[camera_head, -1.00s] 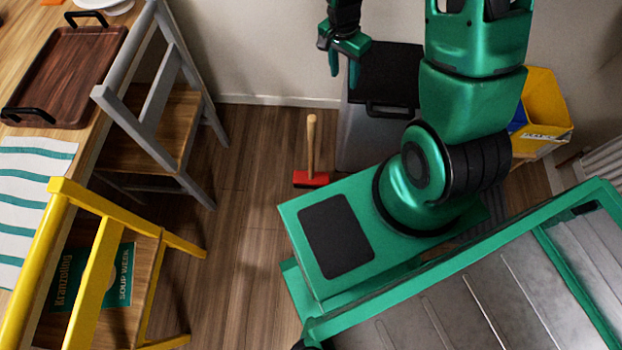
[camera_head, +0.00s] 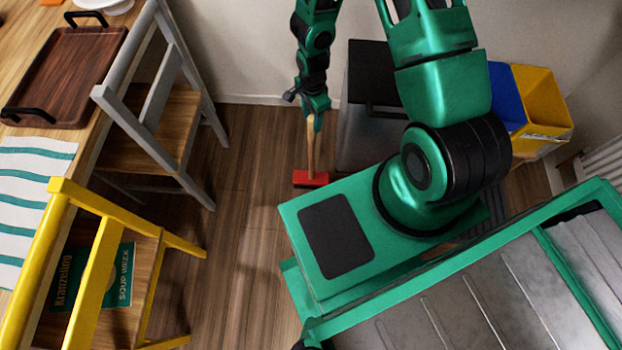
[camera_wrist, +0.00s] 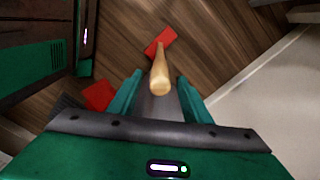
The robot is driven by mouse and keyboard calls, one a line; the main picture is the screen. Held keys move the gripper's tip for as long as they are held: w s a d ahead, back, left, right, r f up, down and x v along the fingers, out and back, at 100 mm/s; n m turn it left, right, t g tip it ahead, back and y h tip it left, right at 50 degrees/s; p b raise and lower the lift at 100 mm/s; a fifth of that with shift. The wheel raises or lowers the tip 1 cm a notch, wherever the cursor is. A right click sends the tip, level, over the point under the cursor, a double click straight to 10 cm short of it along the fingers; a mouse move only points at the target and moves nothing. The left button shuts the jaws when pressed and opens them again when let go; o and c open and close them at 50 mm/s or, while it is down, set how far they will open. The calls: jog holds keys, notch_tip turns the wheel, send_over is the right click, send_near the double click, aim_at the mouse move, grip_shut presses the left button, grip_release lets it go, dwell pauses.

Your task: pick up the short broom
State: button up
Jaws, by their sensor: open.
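The short broom (camera_head: 311,165) stands upright on the wooden floor, with a pale wooden handle and a red head. My gripper (camera_head: 316,122) is above it, near the top of the handle, and partly covers the handle's upper end in the head view. In the wrist view, the handle's rounded end (camera_wrist: 160,82) points up toward the camera, between or just ahead of the two green fingertips (camera_wrist: 158,92). The fingers are apart, with room on both sides of the handle.
A grey bin with a black lid (camera_head: 372,70) stands just right of the broom. Blue and yellow bins (camera_head: 540,105) are farther right. A grey chair (camera_head: 150,120) and a yellow chair (camera_head: 95,270) stand to the left. The floor (camera_head: 240,190) between is clear.

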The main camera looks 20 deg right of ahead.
aim_at(312, 128)
jog(key=shift+f, duration=3.05)
grip_shut()
